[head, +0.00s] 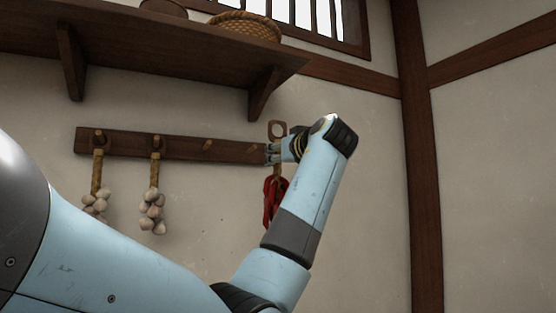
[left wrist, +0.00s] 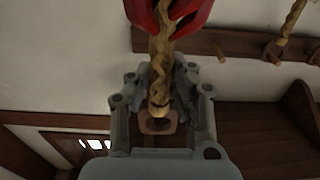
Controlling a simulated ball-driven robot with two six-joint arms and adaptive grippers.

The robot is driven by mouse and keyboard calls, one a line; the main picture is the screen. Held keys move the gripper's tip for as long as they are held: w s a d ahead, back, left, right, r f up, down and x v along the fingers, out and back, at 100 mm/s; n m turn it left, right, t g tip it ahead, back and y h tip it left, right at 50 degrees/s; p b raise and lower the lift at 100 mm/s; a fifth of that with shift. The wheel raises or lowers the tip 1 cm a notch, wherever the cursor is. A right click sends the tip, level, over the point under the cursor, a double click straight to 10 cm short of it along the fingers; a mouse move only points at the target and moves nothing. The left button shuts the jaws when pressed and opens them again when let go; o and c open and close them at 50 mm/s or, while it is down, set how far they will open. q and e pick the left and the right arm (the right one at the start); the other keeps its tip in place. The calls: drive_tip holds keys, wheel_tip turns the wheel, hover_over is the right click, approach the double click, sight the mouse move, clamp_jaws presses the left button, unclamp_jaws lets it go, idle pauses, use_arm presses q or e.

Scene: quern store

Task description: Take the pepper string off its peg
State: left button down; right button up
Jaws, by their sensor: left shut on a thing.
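The pepper string is a bunch of red peppers (head: 272,203) on a tan cord, with a brown wooden ring (head: 277,129) at its top. My left gripper (head: 271,155) is shut on the cord, between ring and peppers, at the right end of the dark peg rail (head: 180,146). In the left wrist view the red peppers (left wrist: 168,16) are at the top, and the braided cord (left wrist: 160,70) runs down between my fingers to the ring (left wrist: 157,124). No peg shows through the ring. The nearest visible peg (head: 253,147) is bare. My right gripper is not in view.
Two garlic strings (head: 154,205) (head: 97,195) hang on the rail's left pegs; another peg (head: 207,145) is bare. A bracketed shelf (head: 150,50) with a wicker basket (head: 243,26) is above. A dark post (head: 417,160) stands right. Bare wall lies between gripper and post.

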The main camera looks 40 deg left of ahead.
use_arm(q)
drive_tip(key=shift+d, duration=0.1)
drive_tip(key=shift+s+d, duration=0.1)
drive_tip(key=shift+d, duration=0.15)
drive_tip(key=shift+v, duration=0.9)
drive_tip(key=v, duration=0.3)
drive_tip(key=shift+r+b, duration=0.2)
drive_tip(key=shift+b, duration=0.2)
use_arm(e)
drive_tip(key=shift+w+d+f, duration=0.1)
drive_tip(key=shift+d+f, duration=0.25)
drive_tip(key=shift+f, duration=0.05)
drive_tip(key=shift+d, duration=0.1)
